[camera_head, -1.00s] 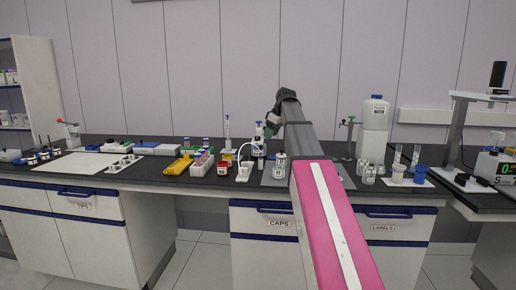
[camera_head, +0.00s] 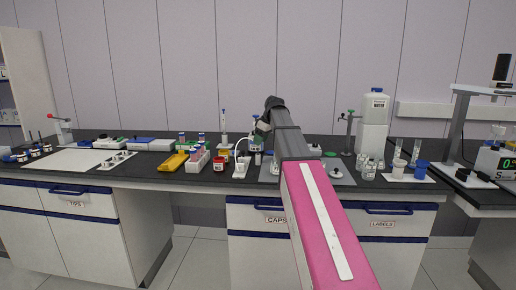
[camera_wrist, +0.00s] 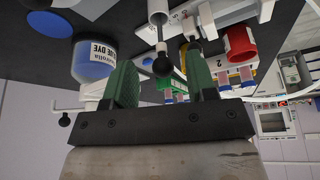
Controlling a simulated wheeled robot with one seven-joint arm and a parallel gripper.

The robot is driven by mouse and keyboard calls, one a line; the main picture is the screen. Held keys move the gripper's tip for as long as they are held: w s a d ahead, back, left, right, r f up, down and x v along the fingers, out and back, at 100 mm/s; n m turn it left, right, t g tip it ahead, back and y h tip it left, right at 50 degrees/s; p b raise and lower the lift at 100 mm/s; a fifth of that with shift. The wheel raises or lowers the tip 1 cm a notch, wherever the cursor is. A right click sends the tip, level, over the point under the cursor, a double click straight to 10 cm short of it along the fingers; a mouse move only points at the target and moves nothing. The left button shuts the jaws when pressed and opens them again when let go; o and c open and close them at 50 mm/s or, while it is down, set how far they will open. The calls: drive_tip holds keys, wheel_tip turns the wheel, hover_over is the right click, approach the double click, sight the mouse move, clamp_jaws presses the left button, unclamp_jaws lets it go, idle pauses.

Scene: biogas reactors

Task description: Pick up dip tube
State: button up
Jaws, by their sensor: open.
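My gripper (camera_wrist: 162,58) is open, its two green fingers apart. In the head view my gripper (camera_head: 261,130) is low over the back middle of the bench, partly hidden by my arm. I cannot tell whether this is the dip tube. Nothing is clearly held. A thin curved white tube (camera_head: 238,146) stands left of my gripper in the head view. A blue dye bottle (camera_wrist: 94,60) is beside the left finger.
A large white bottle (camera_head: 373,125) and glass jars (camera_head: 367,168) stand to the right. A white mat (camera_head: 75,159) is far left.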

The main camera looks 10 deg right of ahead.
drive_tip(key=x, duration=0.3)
drive_tip(key=shift+a+f, duration=0.15)
clamp_jaws()
